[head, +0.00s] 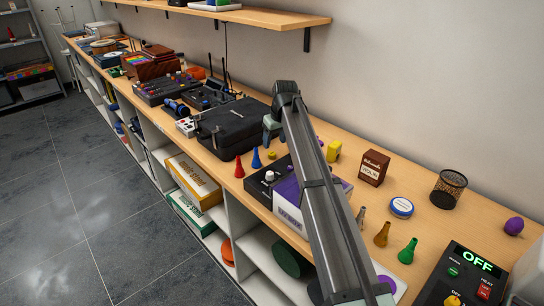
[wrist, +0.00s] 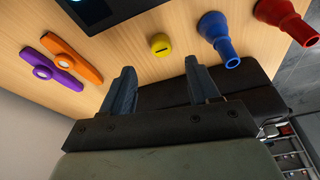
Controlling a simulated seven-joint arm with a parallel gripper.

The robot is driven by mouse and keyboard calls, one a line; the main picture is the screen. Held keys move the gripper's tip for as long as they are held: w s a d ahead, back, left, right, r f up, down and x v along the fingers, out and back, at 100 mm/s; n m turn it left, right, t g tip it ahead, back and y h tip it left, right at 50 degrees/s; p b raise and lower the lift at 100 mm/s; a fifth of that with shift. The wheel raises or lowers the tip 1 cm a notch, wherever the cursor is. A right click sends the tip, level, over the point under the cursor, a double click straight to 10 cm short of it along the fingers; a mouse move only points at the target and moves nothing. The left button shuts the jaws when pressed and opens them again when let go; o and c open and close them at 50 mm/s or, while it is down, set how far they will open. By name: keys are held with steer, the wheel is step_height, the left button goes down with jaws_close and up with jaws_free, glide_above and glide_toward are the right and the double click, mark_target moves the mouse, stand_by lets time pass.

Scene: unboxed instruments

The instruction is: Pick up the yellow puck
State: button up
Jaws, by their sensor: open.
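The yellow puck (wrist: 160,43) is a small round disc lying on the wooden counter. In the wrist view it sits beyond my open fingers, roughly centred between them and apart from both. In the head view the yellow puck (head: 272,155) shows small, just right of the blue cone-shaped piece. My gripper (wrist: 162,80) is open and empty, its two dark fingers spread on either side. In the head view my gripper (head: 269,133) hangs above the counter near the black case, partly hidden by my arm.
A blue cone-shaped piece (wrist: 221,38) and a red one (wrist: 286,20) stand right of the puck. Orange (wrist: 76,58) and purple (wrist: 51,75) kazoo-like pieces lie left. A black case (head: 235,125) is close to my gripper.

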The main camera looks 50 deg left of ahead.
mark_target(272, 153)
steer(key=shift+x, duration=2.9)
steer(key=shift+s+d, duration=0.1)
steer(key=shift+s, duration=0.05)
steer(key=shift+c, duration=0.3)
steer(key=c, duration=1.1)
steer(key=shift+o, duration=0.2)
